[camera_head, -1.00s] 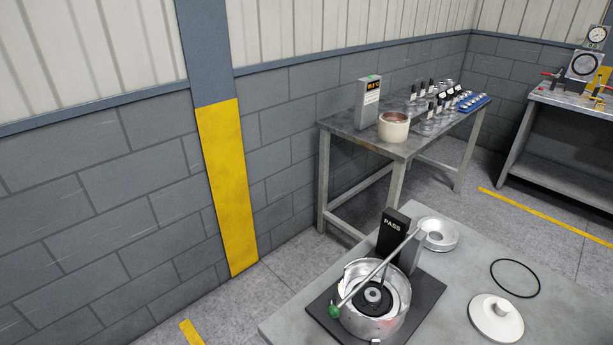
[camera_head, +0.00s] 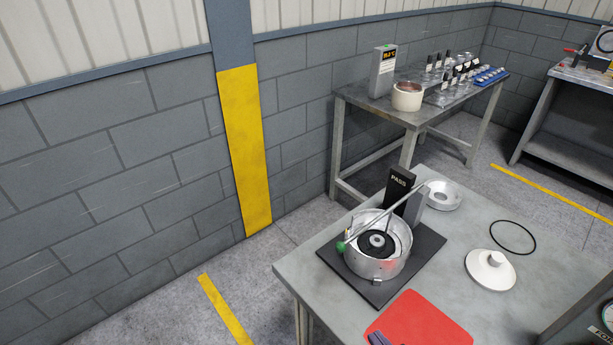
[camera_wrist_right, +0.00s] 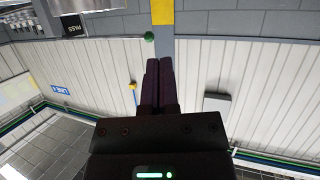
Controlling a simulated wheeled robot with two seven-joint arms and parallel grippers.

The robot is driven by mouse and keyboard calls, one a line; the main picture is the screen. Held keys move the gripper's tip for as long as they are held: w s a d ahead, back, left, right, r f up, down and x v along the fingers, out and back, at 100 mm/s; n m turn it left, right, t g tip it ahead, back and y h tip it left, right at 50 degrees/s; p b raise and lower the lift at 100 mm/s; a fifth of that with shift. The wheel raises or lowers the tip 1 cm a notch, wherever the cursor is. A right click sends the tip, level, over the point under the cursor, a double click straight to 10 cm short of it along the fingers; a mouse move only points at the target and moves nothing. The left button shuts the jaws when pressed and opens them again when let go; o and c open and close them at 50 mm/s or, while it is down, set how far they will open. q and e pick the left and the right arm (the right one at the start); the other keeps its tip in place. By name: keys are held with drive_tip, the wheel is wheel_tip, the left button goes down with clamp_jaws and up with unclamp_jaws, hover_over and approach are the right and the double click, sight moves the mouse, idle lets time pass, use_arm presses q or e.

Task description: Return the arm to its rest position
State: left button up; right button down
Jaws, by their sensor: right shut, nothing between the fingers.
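My right gripper (camera_head: 378,339) shows only as dark fingertips at the bottom edge of the head view, in front of the red mat (camera_head: 425,322). In the right wrist view the two dark fingers of the right gripper (camera_wrist_right: 159,64) lie side by side, shut, with nothing between them. The rest of the right arm is hidden below the head view. My left gripper is in neither view.
A metal pot fixture (camera_head: 372,268) with a green-knobbed lever (camera_head: 341,247) and a PASS display (camera_head: 400,192) stands on the near table (camera_head: 450,250). A metal ring (camera_head: 444,197), black O-ring (camera_head: 513,252) and white knobbed disc (camera_head: 490,273) lie nearby. A bench (camera_head: 360,100) stands behind.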

drive_tip(key=s+d+m+g+h, duration=0.3)
drive_tip(key=s+g+h, duration=0.2)
drive_tip(key=s+g, duration=0.55)
drive_tip(key=s+f+b, duration=0.2)
drive_tip(key=f+b, duration=0.1)
drive_tip(key=f, duration=1)
drive_tip(key=s+f+b, duration=0.2)
drive_tip(key=f+b, duration=0.2)
drive_tip(key=f, duration=0.8)
use_arm(q)
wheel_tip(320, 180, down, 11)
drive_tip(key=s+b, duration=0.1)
drive_tip(key=b, duration=0.3)
use_arm(e)
drive_tip(key=s+d+f+g, duration=0.2)
drive_tip(key=s+d+f, duration=0.1)
drive_tip(key=s+f, duration=0.9)
wheel_tip(320, 180, down, 2)
drive_tip(key=shift+s+f+n, duration=0.15)
drive_tip(key=shift+s+n, duration=0.15)
drive_tip(key=shift+s, duration=0.05)
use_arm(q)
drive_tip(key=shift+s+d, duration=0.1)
